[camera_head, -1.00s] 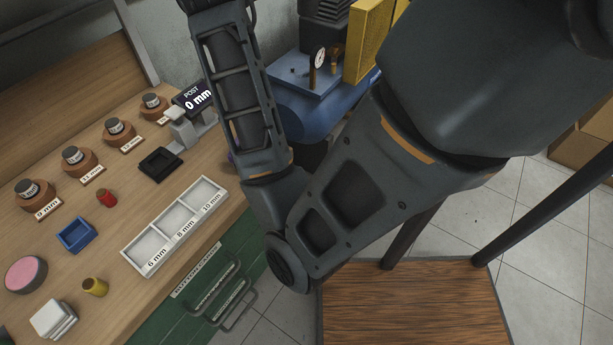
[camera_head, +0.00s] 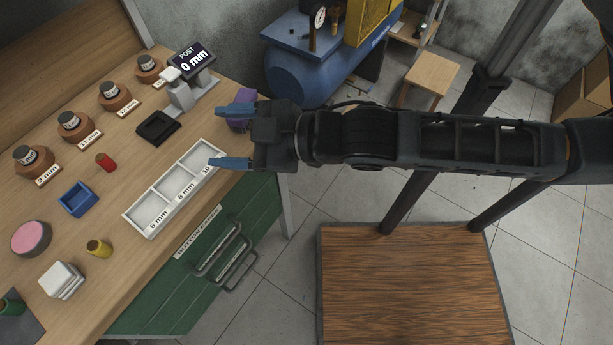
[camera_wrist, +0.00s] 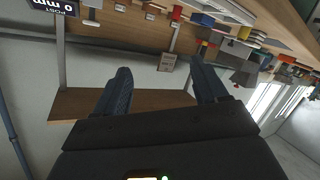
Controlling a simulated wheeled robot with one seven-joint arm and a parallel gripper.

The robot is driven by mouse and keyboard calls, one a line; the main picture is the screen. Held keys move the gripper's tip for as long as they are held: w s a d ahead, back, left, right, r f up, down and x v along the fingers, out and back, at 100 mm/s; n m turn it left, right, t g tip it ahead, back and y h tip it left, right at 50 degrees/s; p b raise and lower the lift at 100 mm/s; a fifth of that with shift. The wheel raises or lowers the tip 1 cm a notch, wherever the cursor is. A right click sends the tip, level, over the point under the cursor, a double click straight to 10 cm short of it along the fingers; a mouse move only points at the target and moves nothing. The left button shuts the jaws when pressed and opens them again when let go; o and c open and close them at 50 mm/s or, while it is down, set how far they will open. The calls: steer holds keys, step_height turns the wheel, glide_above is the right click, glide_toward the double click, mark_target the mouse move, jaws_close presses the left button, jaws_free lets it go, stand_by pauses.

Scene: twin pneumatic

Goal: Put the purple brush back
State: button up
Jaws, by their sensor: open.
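I cannot make out a purple brush for certain in either view. A purple object (camera_head: 238,124) shows at the right end of the workbench (camera_head: 143,262), partly hidden behind my upper finger, and I cannot tell what it is. My gripper (camera_head: 215,138) is open, reaching in from the right over the bench's right edge, with nothing seen between its blue fingers. One finger lies over the purple object in the picture, the other over the end of the white tray (camera_head: 134,224); whether they touch is unclear. The wrist view also shows my gripper (camera_wrist: 162,76) open.
The gauge post (camera_head: 186,97) reads 0 mm beside a black square holder (camera_head: 158,128). Brown stands, a blue box (camera_head: 77,199), a red piece (camera_head: 105,162) and a pink disc (camera_head: 31,239) are on the bench. The blue compressor (camera_head: 312,75) stands behind.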

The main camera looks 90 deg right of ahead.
steer(key=s+a+m+y, duration=0.2)
steer(key=s+a+y, duration=0.1)
steer(key=s+a, duration=0.8)
steer(key=shift+s+r+m, duration=0.3)
steer(key=shift+r+m, duration=0.1)
